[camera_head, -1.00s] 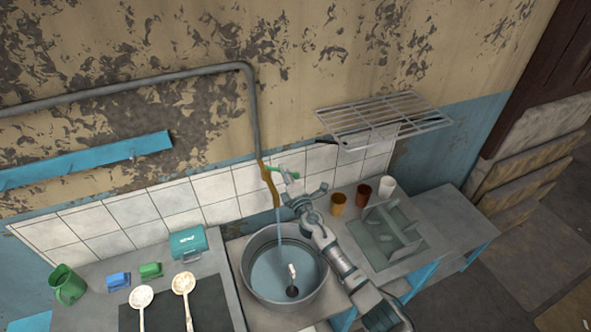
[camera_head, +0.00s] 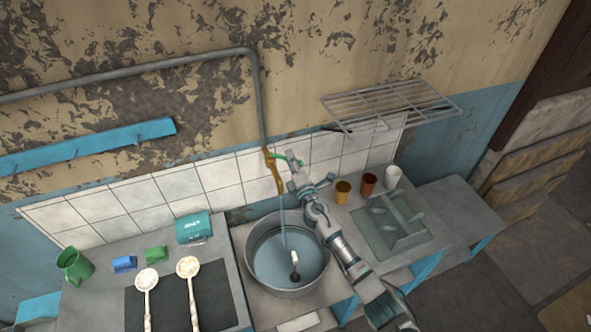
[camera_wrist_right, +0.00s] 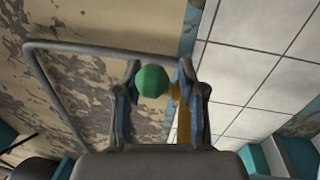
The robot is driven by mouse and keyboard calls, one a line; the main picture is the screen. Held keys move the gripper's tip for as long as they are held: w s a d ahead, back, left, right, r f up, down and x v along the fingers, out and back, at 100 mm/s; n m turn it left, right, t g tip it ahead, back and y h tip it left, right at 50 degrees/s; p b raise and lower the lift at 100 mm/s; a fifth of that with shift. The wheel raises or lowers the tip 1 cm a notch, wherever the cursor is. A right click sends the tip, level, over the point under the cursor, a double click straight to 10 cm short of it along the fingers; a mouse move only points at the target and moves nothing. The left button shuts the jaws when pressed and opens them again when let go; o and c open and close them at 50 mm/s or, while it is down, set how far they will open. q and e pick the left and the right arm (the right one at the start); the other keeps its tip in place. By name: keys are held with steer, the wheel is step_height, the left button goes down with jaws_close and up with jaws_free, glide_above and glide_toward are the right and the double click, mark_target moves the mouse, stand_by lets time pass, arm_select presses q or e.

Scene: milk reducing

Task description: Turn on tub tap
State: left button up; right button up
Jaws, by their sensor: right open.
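The tap (camera_head: 274,172) is a brass-coloured pipe at the tiled wall, with a green handle (camera_head: 281,157) near its top. A thin pale blue stream (camera_head: 283,215) runs from its lower end down into the round grey metal tub (camera_head: 323,275). My right gripper (camera_head: 293,163) is open at the right side of the handle. In the right wrist view the rounded green end of the handle (camera_wrist_right: 152,80) shows between the two open fingers (camera_wrist_right: 157,77), with the brass pipe (camera_wrist_right: 184,118) behind. I cannot tell whether a finger touches the handle. My left gripper is not in view.
Two spotted ladles (camera_head: 188,267) lie on a dark plate left of the tub. Several cups (camera_head: 368,184) and a dish rack (camera_head: 395,228) are right of my arm. A wire shelf (camera_head: 390,105) hangs above.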

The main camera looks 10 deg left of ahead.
steer(key=v, duration=1.1)
steer(key=shift+s+d+f, duration=0.2)
steer(key=shift+s+d, duration=0.05)
steer(key=shift+d, duration=0.1)
